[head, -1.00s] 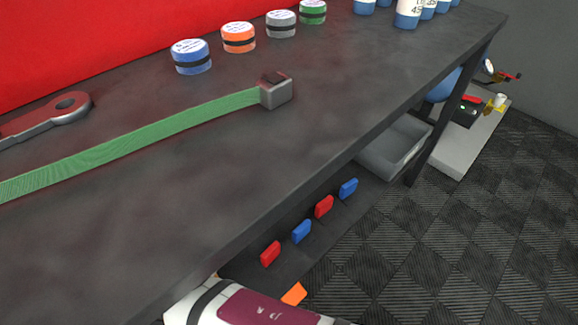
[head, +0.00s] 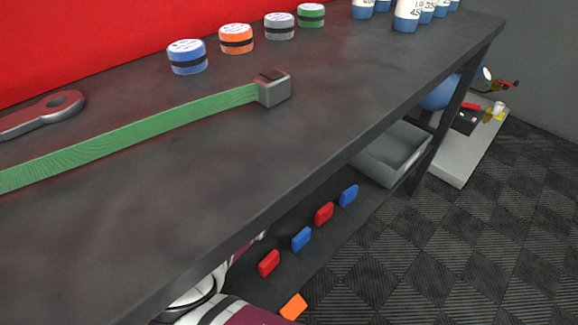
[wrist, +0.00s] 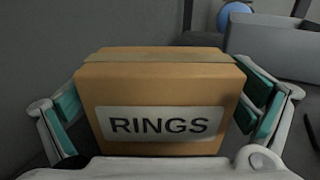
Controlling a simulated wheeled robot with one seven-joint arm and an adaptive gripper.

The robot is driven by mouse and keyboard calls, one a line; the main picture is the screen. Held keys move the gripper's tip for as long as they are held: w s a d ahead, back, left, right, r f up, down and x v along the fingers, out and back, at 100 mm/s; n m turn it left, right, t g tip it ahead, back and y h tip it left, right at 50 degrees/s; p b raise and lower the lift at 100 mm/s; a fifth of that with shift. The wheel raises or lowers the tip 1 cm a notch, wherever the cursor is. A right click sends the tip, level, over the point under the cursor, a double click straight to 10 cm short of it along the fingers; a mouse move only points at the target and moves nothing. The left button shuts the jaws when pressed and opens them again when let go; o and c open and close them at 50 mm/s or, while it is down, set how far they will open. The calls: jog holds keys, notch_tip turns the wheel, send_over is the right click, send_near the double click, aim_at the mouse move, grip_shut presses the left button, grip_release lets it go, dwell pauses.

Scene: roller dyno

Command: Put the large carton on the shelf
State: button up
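The large carton (wrist: 160,88), a brown box with a tape strip on top and a white "RINGS" label, fills the middle of the wrist view. My gripper (wrist: 158,115) has its teal-padded fingers on both sides of the carton, pressed against its left and right sides, so it looks shut on it. The carton's far side is hidden.
The dark bench (head: 150,215) carries a green strap (head: 140,137), a wrench (head: 35,118), tape-like tins and bottles. Red and blue blocks (head: 302,239), an orange piece (head: 293,306) and a grey bin (head: 392,152) sit below. Open floor (head: 450,260) lies to the right.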

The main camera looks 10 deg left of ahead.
jog(key=shift+r, duration=0.1)
jog(key=shift+s+a+r, duration=0.1)
jog(key=shift+s, duration=0.1)
jog(key=p+v, duration=0.4)
jog(key=v, duration=0.7)
jog(key=shift+s, duration=0.3)
